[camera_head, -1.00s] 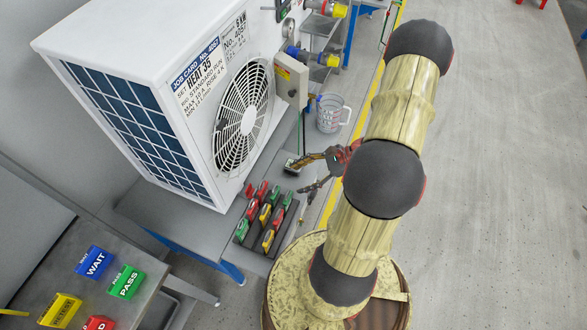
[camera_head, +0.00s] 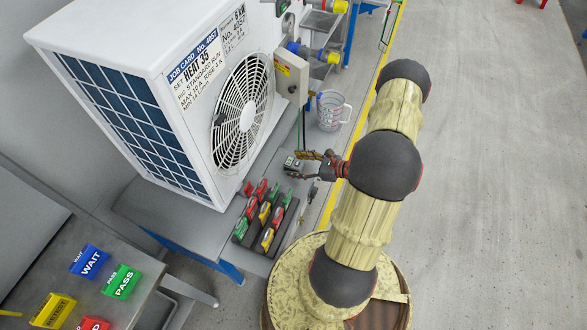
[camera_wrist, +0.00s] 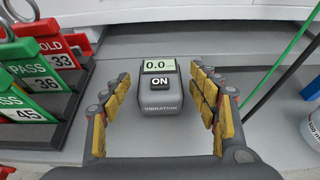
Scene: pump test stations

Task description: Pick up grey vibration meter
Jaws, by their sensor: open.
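The grey vibration meter (camera_wrist: 160,90) lies on the grey bench top, with a display reading 0.0, an ON label and the word VIBRATION. In the head view the meter (camera_head: 292,163) sits just left of my gripper's tips. My gripper (camera_wrist: 162,100) is open, its yellow-padded fingers on either side of the meter in the wrist view, with a gap on both sides.
A dark rack (camera_head: 277,236) of red, green and yellow tags stands close to the left in the wrist view. A clear measuring jug (camera_head: 329,110) stands on the other side. A large white unit (camera_head: 180,110) stands behind. Green and dark lines (camera_wrist: 285,70) run at the right.

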